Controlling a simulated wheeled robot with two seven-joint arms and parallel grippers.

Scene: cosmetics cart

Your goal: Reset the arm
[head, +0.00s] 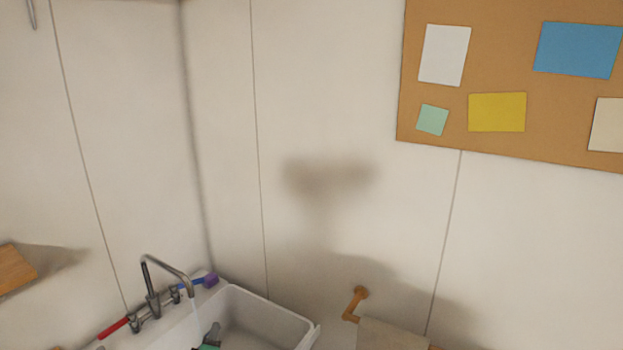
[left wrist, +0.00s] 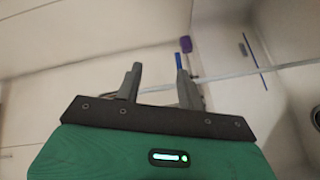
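My left gripper (left wrist: 158,72) shows in the left wrist view with its two dark fingers apart and nothing visible between them. In the head view a small part of it (head: 211,333) shows at the bottom edge, grey above green, in front of the white sink (head: 265,313). Most of the left arm is out of the picture. My right gripper is not in either view.
A metal faucet (head: 165,270) stands at the sink's left, with a thin stream falling from it. A red item (head: 113,328) is near the faucet. A cloth (head: 390,335) hangs at the sink's right.

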